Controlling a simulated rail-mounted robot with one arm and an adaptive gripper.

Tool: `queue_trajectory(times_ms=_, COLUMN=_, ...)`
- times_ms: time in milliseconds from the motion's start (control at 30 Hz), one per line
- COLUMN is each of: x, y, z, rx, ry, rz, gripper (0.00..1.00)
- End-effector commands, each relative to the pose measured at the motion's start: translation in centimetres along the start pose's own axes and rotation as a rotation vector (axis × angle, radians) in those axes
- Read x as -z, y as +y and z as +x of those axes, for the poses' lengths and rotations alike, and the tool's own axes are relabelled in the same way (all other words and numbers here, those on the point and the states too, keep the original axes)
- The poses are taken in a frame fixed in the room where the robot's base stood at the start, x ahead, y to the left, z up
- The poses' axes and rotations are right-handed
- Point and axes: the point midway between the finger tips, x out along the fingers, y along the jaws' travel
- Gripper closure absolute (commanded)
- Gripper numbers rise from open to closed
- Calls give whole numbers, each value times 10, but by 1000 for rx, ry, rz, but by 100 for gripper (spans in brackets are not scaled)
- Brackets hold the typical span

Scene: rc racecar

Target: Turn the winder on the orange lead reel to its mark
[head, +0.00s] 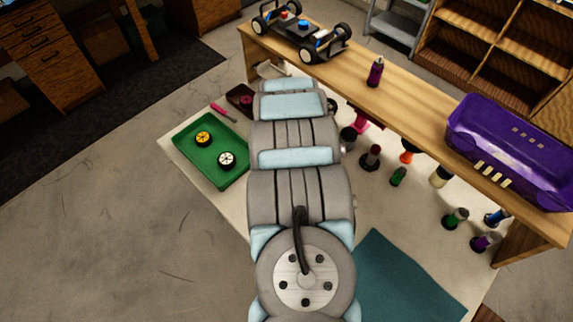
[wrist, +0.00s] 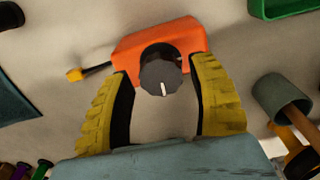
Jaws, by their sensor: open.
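The orange lead reel (wrist: 187,38) lies in the upper middle of the wrist view. A short dark lead with a yellow end (wrist: 75,75) sticks out on its left. Its dark round winder (wrist: 158,76) faces me, with a white line pointing toward the bottom of the picture. I cannot make out a separate mark on the reel. My gripper (wrist: 161,68) is open, its yellow ribbed fingers on either side of the winder with visible gaps. In the head view my arm hides the reel and gripper.
A green tray (head: 184,164) with two wheels stands left of my arm. A wooden shelf (head: 412,100) carries a car chassis (head: 300,30), a bottle (head: 375,72) and a purple body shell (head: 510,145). Several bottles stand beneath it. A teal mat (head: 405,280) lies at front right.

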Motion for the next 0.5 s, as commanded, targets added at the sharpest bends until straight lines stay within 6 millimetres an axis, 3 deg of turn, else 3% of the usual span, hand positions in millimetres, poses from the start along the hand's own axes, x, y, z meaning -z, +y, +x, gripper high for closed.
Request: queue_trajectory(times_ms=500, x=0, y=0, z=-34, rx=0, ry=0, rz=1, gripper=41)
